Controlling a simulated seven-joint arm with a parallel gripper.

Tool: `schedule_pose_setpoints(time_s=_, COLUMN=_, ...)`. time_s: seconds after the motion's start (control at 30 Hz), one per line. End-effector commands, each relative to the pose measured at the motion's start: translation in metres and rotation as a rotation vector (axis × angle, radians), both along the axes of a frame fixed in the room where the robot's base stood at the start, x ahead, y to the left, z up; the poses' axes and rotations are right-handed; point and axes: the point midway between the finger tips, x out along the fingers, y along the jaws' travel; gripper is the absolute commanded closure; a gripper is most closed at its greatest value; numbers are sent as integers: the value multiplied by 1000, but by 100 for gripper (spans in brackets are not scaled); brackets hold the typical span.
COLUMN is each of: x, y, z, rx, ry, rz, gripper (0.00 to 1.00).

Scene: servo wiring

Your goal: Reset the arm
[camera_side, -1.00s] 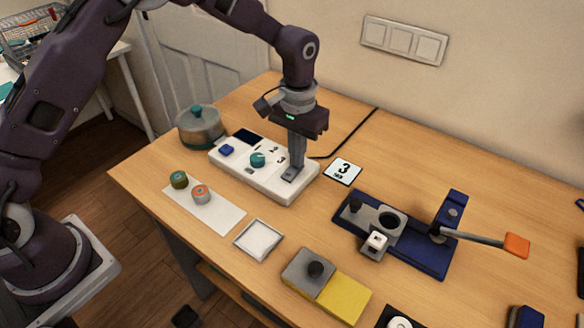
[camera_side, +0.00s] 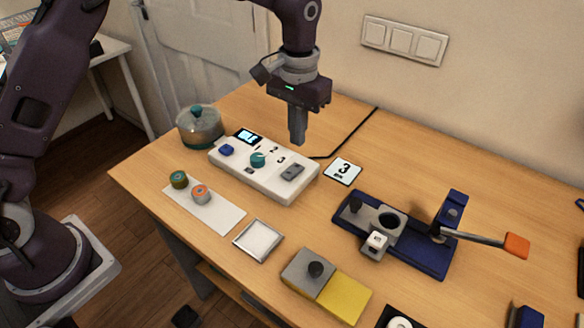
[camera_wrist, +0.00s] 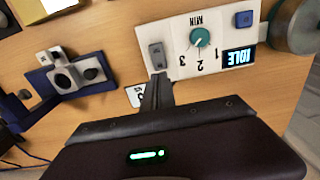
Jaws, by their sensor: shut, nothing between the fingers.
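My gripper (camera_side: 297,140) is shut and empty, pointing down in the air above the back right part of the white control box. The control box (camera_side: 279,188) has a teal knob (camera_side: 258,159), a blue button (camera_side: 227,150), a grey rocker switch (camera_side: 292,172) and a small display (camera_side: 247,136). In the wrist view, the display (camera_wrist: 239,57) is lit and reads "IDLE", upside down. The knob (camera_wrist: 200,37) and the grey switch (camera_wrist: 157,56) also show there, the switch just beyond my fingertips (camera_wrist: 158,80).
A card marked 3 (camera_side: 343,171) lies right of the box. A lidded pot (camera_side: 200,127) stands left of it. A blue fixture with an orange-tipped lever (camera_side: 516,246) is at the right. Two small cylinders, a white-framed tray (camera_side: 258,240) and a grey-yellow block (camera_side: 344,297) are in front.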

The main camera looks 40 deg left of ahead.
Motion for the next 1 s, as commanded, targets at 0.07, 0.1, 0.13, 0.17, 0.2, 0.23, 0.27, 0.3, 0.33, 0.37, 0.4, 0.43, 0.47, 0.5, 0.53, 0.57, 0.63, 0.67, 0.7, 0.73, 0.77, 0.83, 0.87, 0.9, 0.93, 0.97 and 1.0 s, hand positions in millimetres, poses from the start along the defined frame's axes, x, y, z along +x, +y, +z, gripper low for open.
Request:
schedule_pose_setpoints(time_s=0.07, x=0, y=0, z=4, rx=0, ry=0, rz=0, gripper=100)
schedule_pose_setpoints(time_s=0.1, x=0, y=0, z=5, rx=0, ry=0, rz=0, gripper=100)
schedule_pose_setpoints(time_s=0.13, x=0, y=0, z=5, rx=0, ry=1, rz=0, gripper=100)
schedule_pose_setpoints(time_s=0.17, x=0, y=0, z=6, rx=0, ry=1, rz=0, gripper=100)
schedule_pose_setpoints(time_s=0.2, x=0, y=0, z=5, rx=0, ry=1, rz=0, gripper=100)
schedule_pose_setpoints(time_s=0.23, x=0, y=0, z=5, rx=0, ry=1, rz=0, gripper=100)
schedule_pose_setpoints(time_s=0.27, x=0, y=0, z=5, rx=0, ry=1, rz=0, gripper=100)
schedule_pose_setpoints(time_s=0.3, x=0, y=0, z=5, rx=0, ry=1, rz=0, gripper=100)
schedule_pose_setpoints(time_s=0.33, x=0, y=0, z=6, rx=0, ry=0, rz=0, gripper=100)
schedule_pose_setpoints(time_s=0.37, x=-1, y=1, z=8, rx=0, ry=-2, rz=0, gripper=100)
schedule_pose_setpoints(time_s=0.4, x=-3, y=3, z=15, rx=-2, ry=-11, rz=1, gripper=100)
schedule_pose_setpoints(time_s=0.43, x=-7, y=6, z=25, rx=-4, ry=-23, rz=2, gripper=100)
schedule_pose_setpoints(time_s=0.47, x=-13, y=11, z=38, rx=-8, ry=-39, rz=3, gripper=100)
schedule_pose_setpoints(time_s=0.5, x=-25, y=18, z=60, rx=-13, ry=-67, rz=3, gripper=100)
schedule_pose_setpoints(time_s=0.53, x=-37, y=25, z=77, rx=-16, ry=-91, rz=3, gripper=100)
schedule_pose_setpoints(time_s=0.57, x=-52, y=33, z=95, rx=-19, ry=-116, rz=5, gripper=100)
schedule_pose_setpoints(time_s=0.63, x=-91, y=50, z=130, rx=-25, ry=-180, rz=4, gripper=100)
schedule_pose_setpoints(time_s=0.67, x=-109, y=57, z=142, rx=-26, ry=-208, rz=5, gripper=100)
schedule_pose_setpoints(time_s=0.7, x=-134, y=65, z=154, rx=-27, ry=-244, rz=4, gripper=100)
schedule_pose_setpoints(time_s=0.73, x=-154, y=71, z=161, rx=-26, ry=-271, rz=4, gripper=100)
schedule_pose_setpoints(time_s=0.77, x=-173, y=76, z=166, rx=-25, ry=-298, rz=4, gripper=100)
schedule_pose_setpoints(time_s=0.83, x=-216, y=86, z=169, rx=-21, ry=-357, rz=4, gripper=100)
schedule_pose_setpoints(time_s=0.87, x=-232, y=89, z=168, rx=-19, ry=-380, rz=3, gripper=100)
schedule_pose_setpoints(time_s=0.9, x=-250, y=92, z=164, rx=-15, ry=-409, rz=3, gripper=100)
schedule_pose_setpoints(time_s=0.93, x=-263, y=94, z=161, rx=-12, ry=-426, rz=3, gripper=100)
schedule_pose_setpoints(time_s=0.97, x=-273, y=96, z=157, rx=-9, ry=-442, rz=2, gripper=100)
schedule_pose_setpoints(time_s=1.0, x=-284, y=98, z=152, rx=-6, ry=-460, rz=2, gripper=100)
